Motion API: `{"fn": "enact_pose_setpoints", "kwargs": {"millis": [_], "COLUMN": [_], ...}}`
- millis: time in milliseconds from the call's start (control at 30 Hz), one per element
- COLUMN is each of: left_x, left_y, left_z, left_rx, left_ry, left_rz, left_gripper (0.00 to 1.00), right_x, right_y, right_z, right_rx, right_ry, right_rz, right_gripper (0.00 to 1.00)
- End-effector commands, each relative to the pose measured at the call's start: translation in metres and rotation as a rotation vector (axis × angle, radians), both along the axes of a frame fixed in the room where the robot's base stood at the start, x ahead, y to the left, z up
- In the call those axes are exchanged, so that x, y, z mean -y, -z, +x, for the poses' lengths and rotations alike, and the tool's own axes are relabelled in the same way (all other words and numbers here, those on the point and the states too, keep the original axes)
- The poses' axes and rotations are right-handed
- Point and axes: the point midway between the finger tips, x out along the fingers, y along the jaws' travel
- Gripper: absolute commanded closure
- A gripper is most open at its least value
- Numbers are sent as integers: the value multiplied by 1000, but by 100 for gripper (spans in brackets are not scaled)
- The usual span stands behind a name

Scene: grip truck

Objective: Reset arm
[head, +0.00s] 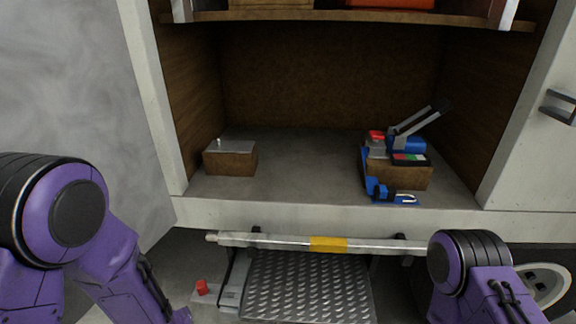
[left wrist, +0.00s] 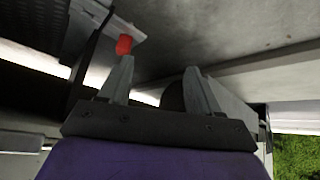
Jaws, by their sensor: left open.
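My left arm (head: 80,215) comes in at the left of the head view and bends down out of the bottom edge; its gripper is outside that view. In the left wrist view my left gripper (left wrist: 158,82) is open, its two grey fingers apart with nothing between them. A red knob (left wrist: 124,45) shows just beyond the tip of its left finger; I cannot tell whether they touch. My right arm (head: 475,275) is at the lower right of the head view, and its gripper is not visible.
The open truck compartment (head: 300,160) holds a brown block (head: 230,161) at left and a blue clamp device (head: 384,190) on a brown block at right. Below are a bar with a yellow band (head: 328,244), a metal step (head: 305,290) and a red knob (head: 202,287). Shelf (head: 340,17) above.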

Motion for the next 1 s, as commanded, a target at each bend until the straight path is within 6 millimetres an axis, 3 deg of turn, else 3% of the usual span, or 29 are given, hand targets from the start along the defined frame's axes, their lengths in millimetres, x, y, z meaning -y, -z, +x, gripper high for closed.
{"fn": "enact_pose_setpoints", "kwargs": {"millis": [133, 267, 500, 633, 733, 1000], "left_x": [-10, -18, -25, -27, -27, -27], "left_y": [11, 34, 79, 94, 98, 99], "left_z": [-17, -54, -158, -204, -215, -215], "left_rx": [45, 43, -111, -219, -248, -247], "left_ry": [-28, -54, -84, -96, -98, -97], "left_rz": [14, 14, -6, -6, -5, -4], "left_gripper": [37, 37, 37, 37, 37, 37], "right_x": [0, 0, 0, 0, 0, 0], "right_y": [-5, -11, -22, -25, -25, -24], "right_z": [0, 0, 0, 0, 0, 0], "right_rx": [-1, -1, -1, -1, -1, -1], "right_ry": [0, 0, 0, 0, 0, 0], "right_rz": [1, 1, 1, 1, 1, 1], "right_gripper": [36, 36, 36, 36, 36, 36]}}
